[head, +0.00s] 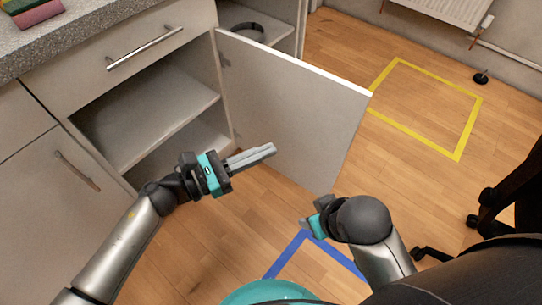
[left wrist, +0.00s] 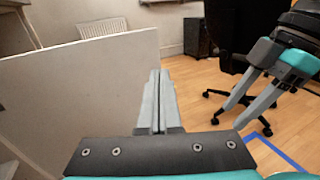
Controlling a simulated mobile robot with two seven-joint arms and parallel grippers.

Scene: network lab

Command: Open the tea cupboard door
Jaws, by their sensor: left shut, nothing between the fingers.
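The cupboard door (head: 290,105) stands swung wide open from its hinge side on the right of the cabinet opening. The cupboard inside (head: 150,110) shows a bare shelf and an empty lower space. My left gripper (head: 268,150) is shut and empty, in front of the door's inner face; I cannot tell if it touches. In the left wrist view the door (left wrist: 80,95) fills the left side, and the shut fingers (left wrist: 158,80) point along its right edge. My right gripper (head: 308,222) is low at the centre right, mostly hidden by its own wrist; it also shows in the left wrist view (left wrist: 245,95) with its fingers apart.
A drawer with a bar handle (head: 145,47) is above the opening, and another cabinet door (head: 75,170) is at left. A black wheeled chair (head: 500,200) stands at right. Yellow tape (head: 460,125) and blue tape (head: 290,255) mark the wooden floor. A radiator (head: 445,10) is on the back wall.

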